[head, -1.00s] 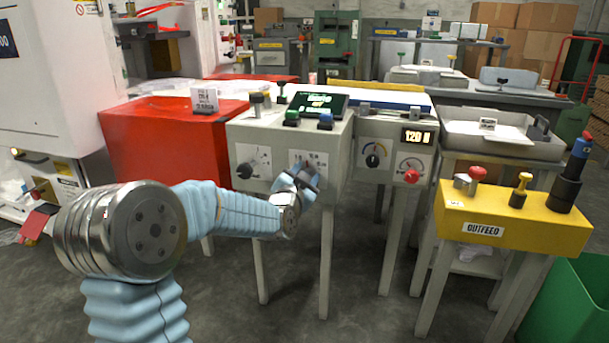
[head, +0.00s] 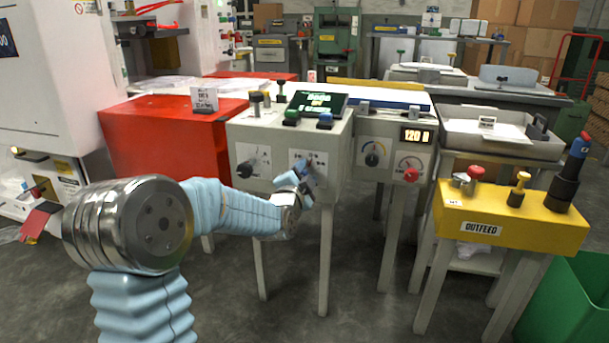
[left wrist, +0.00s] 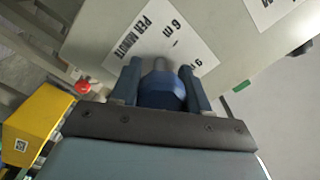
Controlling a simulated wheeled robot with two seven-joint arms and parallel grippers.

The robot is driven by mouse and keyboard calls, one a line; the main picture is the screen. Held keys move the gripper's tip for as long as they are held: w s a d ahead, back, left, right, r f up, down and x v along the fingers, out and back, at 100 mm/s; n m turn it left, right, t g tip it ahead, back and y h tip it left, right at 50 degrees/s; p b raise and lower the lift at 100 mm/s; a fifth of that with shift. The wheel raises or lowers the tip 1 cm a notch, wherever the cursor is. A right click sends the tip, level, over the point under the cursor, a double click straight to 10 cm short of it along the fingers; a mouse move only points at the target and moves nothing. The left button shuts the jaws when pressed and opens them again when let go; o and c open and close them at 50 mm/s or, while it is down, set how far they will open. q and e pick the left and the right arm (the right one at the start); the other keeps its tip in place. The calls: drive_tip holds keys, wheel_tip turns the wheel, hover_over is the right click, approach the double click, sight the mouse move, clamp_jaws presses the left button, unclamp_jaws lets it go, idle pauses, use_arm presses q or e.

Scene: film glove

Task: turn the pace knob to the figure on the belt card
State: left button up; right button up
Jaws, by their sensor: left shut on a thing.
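My left gripper (head: 304,184) is at the front of the grey control box (head: 290,141), at its right-hand dial plate (head: 322,159). In the left wrist view its two fingers are shut on a dark blue knob (left wrist: 161,88), the pace knob. The plate behind it (left wrist: 163,32) reads "PER MINUTE", with a 6 and a 9 beside the knob. In the head view the gripper hides most of the knob, and I cannot read its setting. A small white card (head: 204,100) stands on the red cover at left; its print is too small to read.
A second dark knob (head: 244,169) sits left on the same box. A screen (head: 317,103) and several buttons are on top. Right of it are a lit display (head: 416,136), a red knob (head: 411,174) and a yellow OUTFEED stand (head: 508,222).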

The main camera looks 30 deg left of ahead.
use_arm(q)
drive_tip(key=o, duration=1)
drive_tip(key=shift+o, duration=0.2)
drive_tip(key=shift+s, duration=0.1)
drive_tip(key=v, duration=1.3)
drive_tip(key=shift+s+p, duration=0.3)
drive_tip(key=shift+p, duration=0.15)
drive_tip(key=shift+f, duration=0.1)
